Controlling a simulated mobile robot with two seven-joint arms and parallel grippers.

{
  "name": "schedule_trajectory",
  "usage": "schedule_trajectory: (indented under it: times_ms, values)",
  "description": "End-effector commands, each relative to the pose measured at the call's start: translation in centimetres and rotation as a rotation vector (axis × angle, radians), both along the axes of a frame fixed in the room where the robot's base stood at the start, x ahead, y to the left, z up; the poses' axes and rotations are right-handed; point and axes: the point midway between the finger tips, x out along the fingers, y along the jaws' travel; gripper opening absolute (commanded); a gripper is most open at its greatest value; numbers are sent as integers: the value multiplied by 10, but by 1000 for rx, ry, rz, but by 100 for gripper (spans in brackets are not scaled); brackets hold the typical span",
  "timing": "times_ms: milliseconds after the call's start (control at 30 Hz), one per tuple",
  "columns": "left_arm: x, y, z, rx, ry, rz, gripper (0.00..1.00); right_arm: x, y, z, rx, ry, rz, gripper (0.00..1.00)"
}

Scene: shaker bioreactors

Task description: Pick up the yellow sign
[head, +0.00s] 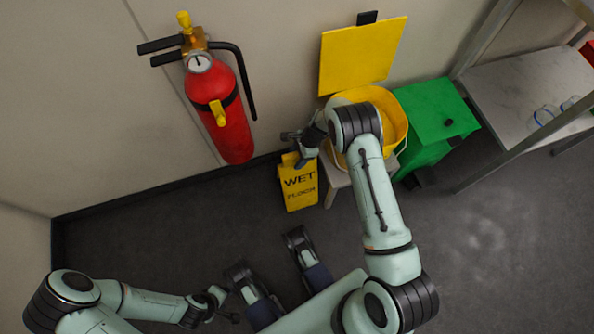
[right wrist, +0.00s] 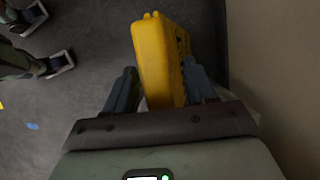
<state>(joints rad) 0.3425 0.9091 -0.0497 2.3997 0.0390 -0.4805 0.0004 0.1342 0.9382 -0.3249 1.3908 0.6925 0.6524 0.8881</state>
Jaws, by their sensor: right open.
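The yellow sign (head: 299,192), with dark "WET FLOOR" lettering, stands on the dark floor near the wall, left of a yellow bucket. My right gripper (head: 298,148) is at the top of the sign and hides part of its upper edge. In the right wrist view the sign (right wrist: 157,62) stands between the two open fingers of my right gripper (right wrist: 160,88), with a gap visible on the left side. The right finger is close to the sign; contact cannot be told. My left gripper (head: 224,303) is low in the head view, away from the sign, its fingers too small to judge.
A red fire extinguisher (head: 231,125) hangs on the wall to the left. The yellow bucket (head: 396,112) is partly behind my right arm. A green bin (head: 429,112) and a shelf (head: 520,80) stand to the right. The floor left of the sign is clear.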

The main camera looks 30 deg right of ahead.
Motion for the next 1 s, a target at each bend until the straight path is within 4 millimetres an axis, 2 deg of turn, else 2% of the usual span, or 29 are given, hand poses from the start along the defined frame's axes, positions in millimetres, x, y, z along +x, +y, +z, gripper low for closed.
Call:
schedule_trajectory:
  times_ms: [67,200,233,1000]
  values:
    - [0,0,0,0,0,0,43,0,0,0,0,0,0,52]
    - [0,0,0,0,0,0,43,0,0,0,0,0,0,6]
    - [0,0,0,0,0,0,43,0,0,0,0,0,0,0]
    - [0,0,0,0,0,0,43,0,0,0,0,0,0,0]
